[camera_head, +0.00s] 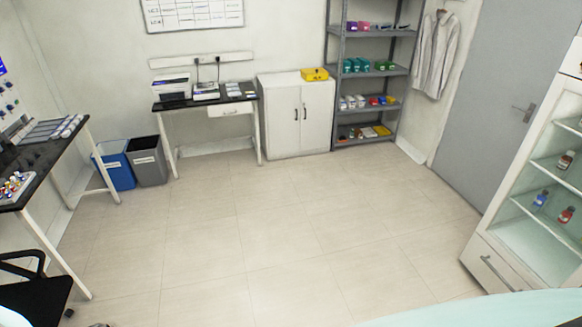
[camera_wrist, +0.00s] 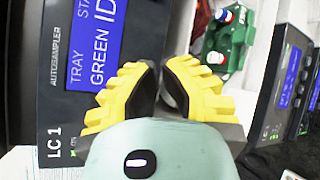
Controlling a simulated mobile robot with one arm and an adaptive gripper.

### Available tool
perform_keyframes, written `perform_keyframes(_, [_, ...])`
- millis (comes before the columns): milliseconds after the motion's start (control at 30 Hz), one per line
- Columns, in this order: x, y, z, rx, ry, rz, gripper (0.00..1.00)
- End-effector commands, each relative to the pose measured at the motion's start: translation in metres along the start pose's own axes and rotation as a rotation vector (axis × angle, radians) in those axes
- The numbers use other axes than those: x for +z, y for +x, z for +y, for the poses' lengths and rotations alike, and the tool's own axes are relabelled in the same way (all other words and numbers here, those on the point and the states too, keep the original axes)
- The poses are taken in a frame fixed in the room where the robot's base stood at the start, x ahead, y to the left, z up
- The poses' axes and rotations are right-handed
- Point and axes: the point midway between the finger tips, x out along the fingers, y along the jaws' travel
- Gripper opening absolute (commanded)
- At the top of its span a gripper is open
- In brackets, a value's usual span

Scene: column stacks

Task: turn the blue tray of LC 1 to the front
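The LC 1 autosampler panel (camera_wrist: 65,110) fills the left of the wrist view, turned on its side. Its blue screen (camera_wrist: 100,40) reads TRAY GREEN, with the status text partly cut off as ID. My gripper (camera_wrist: 165,65) has yellow ribbed fingers close together in front of this panel. The fingers look shut, and I see no object clearly held. A green tray (camera_wrist: 225,45) with red-, white- and blue-capped vials is beyond the fingertips, at upper right. I cannot make out a blue tray in either view.
Another dark panel with a blue screen (camera_wrist: 290,75) stands at right in the wrist view. In the head view, a black bench (camera_head: 40,155) is at left, with a blue bin (camera_head: 116,165) beside it. The middle floor (camera_head: 240,220) is clear.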

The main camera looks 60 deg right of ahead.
Motion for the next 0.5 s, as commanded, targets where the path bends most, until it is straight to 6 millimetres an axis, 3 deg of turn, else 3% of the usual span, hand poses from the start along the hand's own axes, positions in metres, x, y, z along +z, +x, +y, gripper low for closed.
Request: perform_keyframes(500, [-0.0011,0.0062,0.0018,-0.002,0.002,-0.004,0.0])
